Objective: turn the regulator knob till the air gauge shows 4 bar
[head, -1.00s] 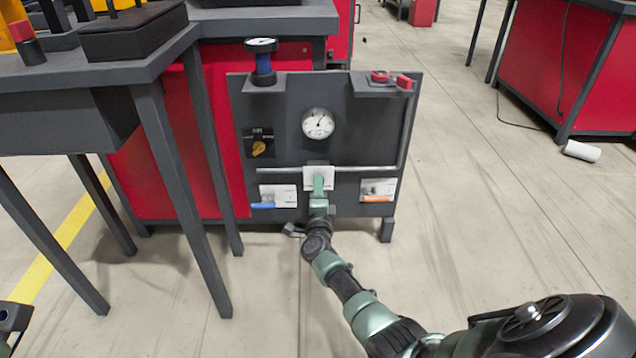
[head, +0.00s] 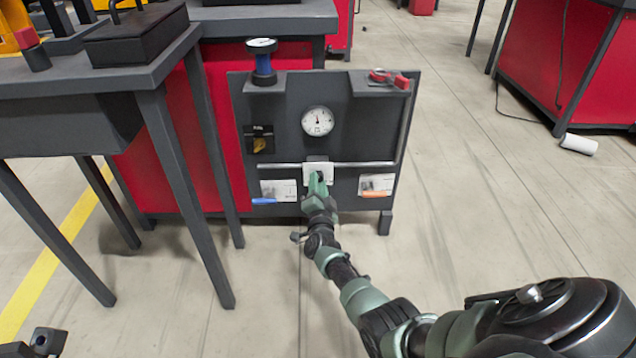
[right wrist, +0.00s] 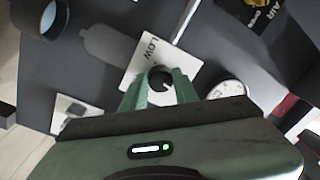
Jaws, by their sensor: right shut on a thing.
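The gripped black knob (right wrist: 158,78) sits on a white plate (right wrist: 146,46) in the right wrist view; letters reading "LOW" show on the plate. My right gripper (right wrist: 157,88) has one finger on each side of the knob and is shut on it. In the head view the right gripper (head: 318,182) is at the white plate and hides most of the knob. The round white air gauge (head: 317,121) is above it on the grey panel (head: 360,130); its needle points roughly up, but the numbers are too small to read. My left gripper (head: 45,341) shows only partly at the bottom left.
A yellow knob on a black plate (head: 259,140) is left of the gauge. A blue cylinder (head: 263,65) stands on the panel's top left, and red parts (head: 388,78) are at its top right. A grey table (head: 150,60) is close on the left.

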